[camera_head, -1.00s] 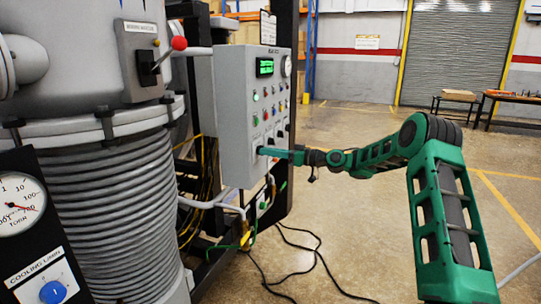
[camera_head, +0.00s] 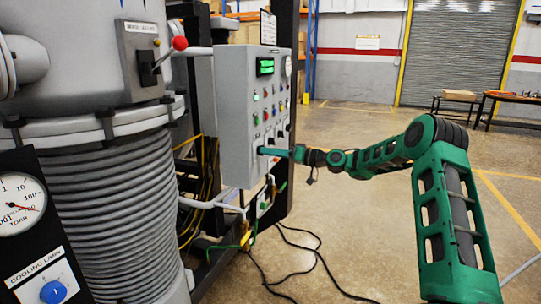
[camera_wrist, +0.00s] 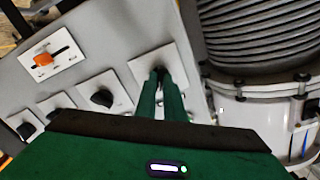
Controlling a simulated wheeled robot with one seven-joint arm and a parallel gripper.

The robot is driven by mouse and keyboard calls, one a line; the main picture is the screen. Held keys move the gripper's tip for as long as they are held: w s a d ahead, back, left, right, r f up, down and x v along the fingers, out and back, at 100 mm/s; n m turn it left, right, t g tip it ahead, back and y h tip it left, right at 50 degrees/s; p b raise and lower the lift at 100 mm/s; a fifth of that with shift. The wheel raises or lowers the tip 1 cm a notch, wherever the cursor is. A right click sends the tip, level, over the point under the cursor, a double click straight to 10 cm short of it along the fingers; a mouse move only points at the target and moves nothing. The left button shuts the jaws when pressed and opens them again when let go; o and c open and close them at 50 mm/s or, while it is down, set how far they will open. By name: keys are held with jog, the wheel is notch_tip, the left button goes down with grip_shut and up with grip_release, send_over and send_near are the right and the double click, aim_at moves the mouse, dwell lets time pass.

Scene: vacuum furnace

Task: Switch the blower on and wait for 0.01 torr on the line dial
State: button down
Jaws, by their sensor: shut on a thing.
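The grey control panel (camera_head: 235,110) stands centre-left in the head view, with a lit green display (camera_head: 265,67), lamps and knobs. My gripper (camera_head: 264,151) is at the panel's lower left. In the wrist view my gripper's (camera_wrist: 160,72) green fingers are closed together on a control on a white plate (camera_wrist: 178,62); the fingers hide most of that control, and its label is not readable. A round dial marked TORR (camera_head: 20,206) is at the left edge, partly cut off, its red needle pointing right near the 100 mark. A small round dial (camera_head: 288,66) sits at the panel's upper right.
A ribbed grey vessel (camera_head: 100,205) stands left of the panel, with a red-knobbed lever (camera_head: 179,43) above. A blue cooling-line knob (camera_head: 53,292) is at lower left. In the wrist view, black knobs (camera_wrist: 102,98) and an orange slider (camera_wrist: 43,60) neighbour my fingers. Cables lie on the floor.

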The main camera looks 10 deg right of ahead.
jog(key=c, duration=1.9)
grip_release()
jog(key=shift+w, duration=0.1)
jog(key=shift+o, duration=0.2)
jog(key=v, duration=1)
jog(key=shift+s+d, duration=0.2)
jog(key=shift+d, duration=0.1)
jog(key=shift+f, duration=0.1)
